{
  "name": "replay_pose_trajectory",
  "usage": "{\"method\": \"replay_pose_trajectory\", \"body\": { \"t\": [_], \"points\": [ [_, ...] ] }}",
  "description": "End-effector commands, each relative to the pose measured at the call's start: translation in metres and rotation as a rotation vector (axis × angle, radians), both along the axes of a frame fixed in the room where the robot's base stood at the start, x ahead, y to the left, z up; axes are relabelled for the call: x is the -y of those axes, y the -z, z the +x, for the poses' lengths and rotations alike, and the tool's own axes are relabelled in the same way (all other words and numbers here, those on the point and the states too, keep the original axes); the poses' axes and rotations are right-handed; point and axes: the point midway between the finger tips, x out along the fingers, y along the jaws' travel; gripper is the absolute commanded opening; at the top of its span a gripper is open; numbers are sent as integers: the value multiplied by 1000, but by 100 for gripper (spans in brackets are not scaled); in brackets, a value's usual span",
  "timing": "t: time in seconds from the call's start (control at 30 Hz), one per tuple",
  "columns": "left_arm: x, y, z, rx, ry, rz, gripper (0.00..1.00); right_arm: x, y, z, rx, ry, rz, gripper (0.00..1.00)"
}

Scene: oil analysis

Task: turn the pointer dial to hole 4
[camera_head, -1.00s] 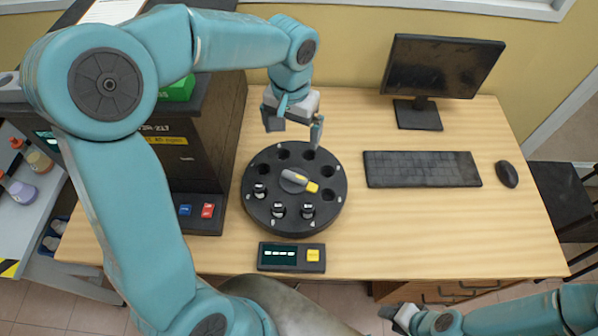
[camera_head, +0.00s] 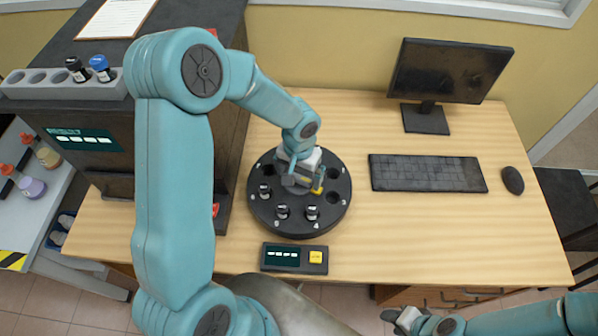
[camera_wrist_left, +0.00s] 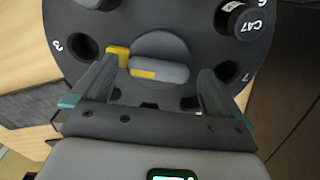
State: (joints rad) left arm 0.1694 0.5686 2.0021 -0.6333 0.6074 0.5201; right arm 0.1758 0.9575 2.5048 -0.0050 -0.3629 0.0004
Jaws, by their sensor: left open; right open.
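The round black carousel (camera_head: 256,209) stands on the desk, with numbered holes around its rim and dark vials in some of them. The pointer dial at its centre has a yellow tip (camera_head: 317,191), mostly hidden by my left gripper in the head view. In the left wrist view the grey dial bar (camera_wrist_left: 170,74) and its yellow tip (camera_wrist_left: 118,53) show, the tip toward the hole marked 3 (camera_wrist_left: 80,46). My left gripper (camera_wrist_left: 158,66) is open over the dial, one finger on each side; contact is unclear. My right gripper (camera_head: 402,318) is open and empty beyond the desk's front edge.
A small display box with a yellow button (camera_head: 316,257) sits in front of the carousel. A keyboard (camera_head: 427,173), monitor (camera_head: 450,75) and mouse (camera_head: 513,180) are to the right. A dark machine with a vial rack (camera_head: 45,88) stands left. Bare desk lies front right.

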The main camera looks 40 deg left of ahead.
Motion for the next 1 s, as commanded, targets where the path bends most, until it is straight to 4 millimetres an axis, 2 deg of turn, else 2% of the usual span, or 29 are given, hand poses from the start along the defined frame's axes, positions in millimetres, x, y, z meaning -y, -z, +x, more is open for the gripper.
{"method": "replay_pose_trajectory", "body": {
  "t": [0.2,0.23,0.37,0.4,0.73,1.0],
  "points": [
    [0,0,1,1,0,0,100,0,0,0,0,0,0,43],
    [0,0,1,1,0,0,94,0,0,0,0,0,0,43],
    [0,0,1,1,0,0,51,0,0,0,0,0,0,43],
    [0,0,1,1,0,0,46,0,0,0,0,0,0,43],
    [0,0,1,3,40,0,46,0,2,0,0,0,0,43],
    [0,1,2,6,209,1,46,0,9,0,0,0,0,43]
  ]
}}
